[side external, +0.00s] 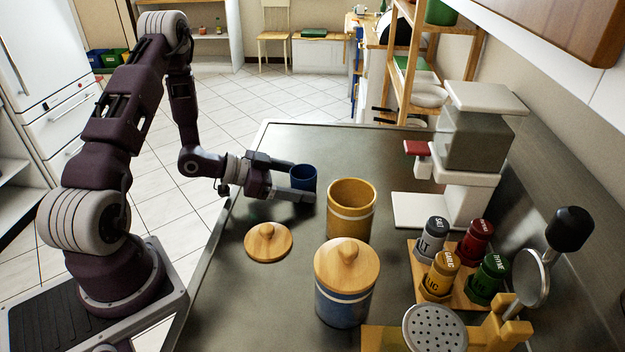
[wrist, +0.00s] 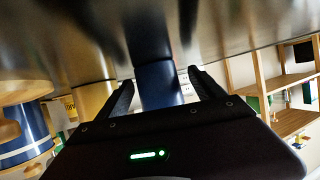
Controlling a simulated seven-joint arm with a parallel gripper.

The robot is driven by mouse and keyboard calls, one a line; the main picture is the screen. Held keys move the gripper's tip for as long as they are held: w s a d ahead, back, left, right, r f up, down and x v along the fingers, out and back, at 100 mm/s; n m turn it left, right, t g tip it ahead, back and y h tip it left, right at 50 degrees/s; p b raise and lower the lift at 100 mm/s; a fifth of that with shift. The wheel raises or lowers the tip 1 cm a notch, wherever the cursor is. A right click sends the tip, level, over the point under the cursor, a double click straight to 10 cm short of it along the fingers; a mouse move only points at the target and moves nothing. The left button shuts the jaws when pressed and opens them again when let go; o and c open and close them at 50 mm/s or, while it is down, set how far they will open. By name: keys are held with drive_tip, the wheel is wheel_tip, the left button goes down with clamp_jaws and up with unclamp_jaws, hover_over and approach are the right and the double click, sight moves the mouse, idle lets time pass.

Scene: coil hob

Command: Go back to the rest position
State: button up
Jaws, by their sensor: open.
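My gripper (side external: 300,183) is open low over the counter, with its fingers on either side of a small dark blue cup (side external: 303,176). In the wrist view, which looks upside down, the blue cup (wrist: 158,84) stands between the two spread fingers of my gripper (wrist: 163,84). Whether either finger touches the cup is not clear. The cup looks upright on the counter; its base is hidden behind the near finger in the side view.
On the steel counter (side external: 225,310), an open yellow canister (side external: 350,212) stands just right of my gripper. A wooden lid (side external: 268,242) lies in front. Room above my gripper is clear.

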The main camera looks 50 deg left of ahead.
drive_tip(key=s+r, duration=0.1)
drive_tip(key=s+a+r, duration=0.1)
drive_tip(key=s, duration=0.1)
drive_tip(key=shift+r, duration=0.35)
drive_tip(key=w+d+r+m+g+y, duration=0.2)
drive_tip(key=w+d+r+y, duration=0.1)
drive_tip(key=w+r, duration=0.15)
drive_tip(key=s+r+n+g+y, duration=0.25)
drive_tip(key=s+r+y, duration=0.35)
drive_tip(key=r, duration=0.4)
drive_tip(key=s+d+r+n+g+h, duration=0.1)
drive_tip(key=s+d, duration=0.3)
drive_tip(key=s, duration=0.6)
drive_tip(key=s+d+r+n+g+h, duration=0.1)
drive_tip(key=s+d+r+n+h, duration=0.1)
drive_tip(key=s, duration=0.8)
drive_tip(key=d+r+n, duration=0.1)
drive_tip(key=d+n, duration=0.1)
drive_tip(key=d, duration=0.1)
drive_tip(key=shift+d+r, duration=0.25)
